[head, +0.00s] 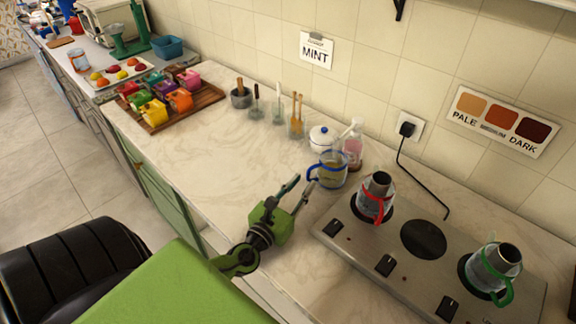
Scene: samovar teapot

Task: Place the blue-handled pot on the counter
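The blue-handled pot (333,173) is a clear vessel with yellowish-brown contents. It appears upright on the counter (215,165), just left of the stove, with its blue handle toward the left. My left gripper (302,184) is over the counter just left and in front of the pot. Its two dark fingers are spread apart with nothing between them. One fingertip is close to the blue handle; I cannot tell whether it touches. My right gripper is not in view.
The stove (340,237) holds a red-handled pot (376,198) and a green-handled pot (492,269); its middle burner (423,239) is empty. A white sugar bowl (321,138) and a pink bottle (353,147) stand behind the blue-handled pot. Counter to the left is clear up to a wooden tray (208,99) of colourful boxes.

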